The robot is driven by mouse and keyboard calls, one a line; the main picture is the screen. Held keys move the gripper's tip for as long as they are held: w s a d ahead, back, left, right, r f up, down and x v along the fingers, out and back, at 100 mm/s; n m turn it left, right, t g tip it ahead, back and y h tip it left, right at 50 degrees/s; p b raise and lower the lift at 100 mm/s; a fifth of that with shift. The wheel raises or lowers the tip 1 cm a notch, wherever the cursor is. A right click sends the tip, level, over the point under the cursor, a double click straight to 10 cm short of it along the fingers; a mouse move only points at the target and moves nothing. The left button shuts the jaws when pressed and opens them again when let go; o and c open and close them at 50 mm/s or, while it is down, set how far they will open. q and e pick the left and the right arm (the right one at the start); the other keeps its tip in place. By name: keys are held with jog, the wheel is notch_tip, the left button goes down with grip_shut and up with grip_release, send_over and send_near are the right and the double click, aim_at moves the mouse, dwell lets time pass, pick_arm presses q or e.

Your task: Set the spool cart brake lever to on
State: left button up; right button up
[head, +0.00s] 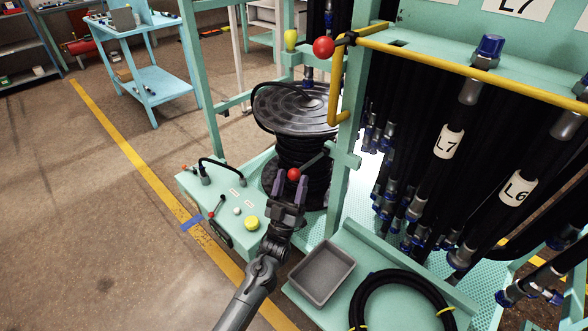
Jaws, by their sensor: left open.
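The spool cart carries a black hose spool (296,108) on a teal base. A grey lever rod (313,160) runs from the right of the spool down to a red ball knob (293,174). This looks like the brake lever, but its on or off setting cannot be read. My left gripper (290,183) is open, its two purple-grey fingers pointing away from me. The red knob shows between or just beyond the fingertips; I cannot tell whether they touch it. My right gripper is not in view.
The cart's teal panel (190,183) has a small red-tipped lever (221,198), a yellow button (251,223) and a black handle (222,165). A grey tray (322,272) and coiled hose (364,288) lie right. A larger red ball (323,47) is above. Hanging hoses crowd the right; left floor is open.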

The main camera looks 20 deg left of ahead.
pick_arm(q)
jog(key=p+v, duration=0.1)
jog(key=v, duration=0.6)
dwell(0.4)
